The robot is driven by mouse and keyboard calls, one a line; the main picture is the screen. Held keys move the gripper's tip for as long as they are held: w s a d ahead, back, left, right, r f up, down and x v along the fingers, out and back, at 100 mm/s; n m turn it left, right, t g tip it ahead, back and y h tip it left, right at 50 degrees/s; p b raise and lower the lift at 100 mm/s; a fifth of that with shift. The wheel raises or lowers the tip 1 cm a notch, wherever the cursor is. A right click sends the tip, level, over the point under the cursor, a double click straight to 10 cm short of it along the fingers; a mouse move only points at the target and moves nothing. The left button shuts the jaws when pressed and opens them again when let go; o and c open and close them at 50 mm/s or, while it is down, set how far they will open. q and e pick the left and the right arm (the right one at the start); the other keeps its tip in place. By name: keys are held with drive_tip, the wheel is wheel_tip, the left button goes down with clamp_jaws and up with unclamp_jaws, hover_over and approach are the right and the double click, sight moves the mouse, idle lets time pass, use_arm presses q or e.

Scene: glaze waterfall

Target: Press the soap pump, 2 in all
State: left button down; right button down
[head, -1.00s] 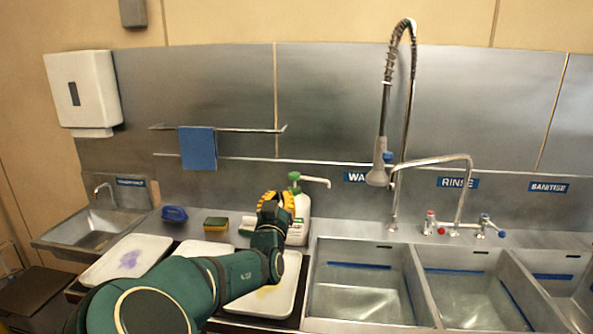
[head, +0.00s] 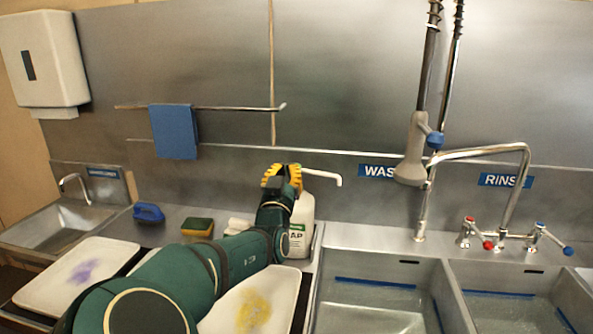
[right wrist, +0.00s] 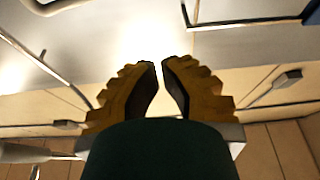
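The white soap bottle (head: 302,232) stands upright on the steel ledge left of the wash sink, its label partly visible. Its white pump spout (head: 325,175) points right. The soap bottle cannot be made out in that view. My left gripper is not in view.
A tray with a yellow stain (head: 285,290) and one with a purple stain (head: 50,290) lie in front. A sponge (head: 197,228) and blue brush (head: 148,212) sit on the ledge. The spray hose (head: 412,150) and rinse tap (head: 520,190) stand right, above the sinks.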

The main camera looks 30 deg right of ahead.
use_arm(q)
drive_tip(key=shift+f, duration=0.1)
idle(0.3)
use_arm(e)
drive_tip(key=x, duration=1)
drive_tip(key=shift+d+f, duration=0.15)
wheel_tip(320, 180, down, 3)
drive_tip(key=shift+r+b, duration=0.15)
drive_tip(key=shift+b, duration=0.4)
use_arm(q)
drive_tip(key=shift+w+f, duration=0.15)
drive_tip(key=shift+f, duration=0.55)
use_arm(e)
drive_tip(key=shift+f, duration=0.65)
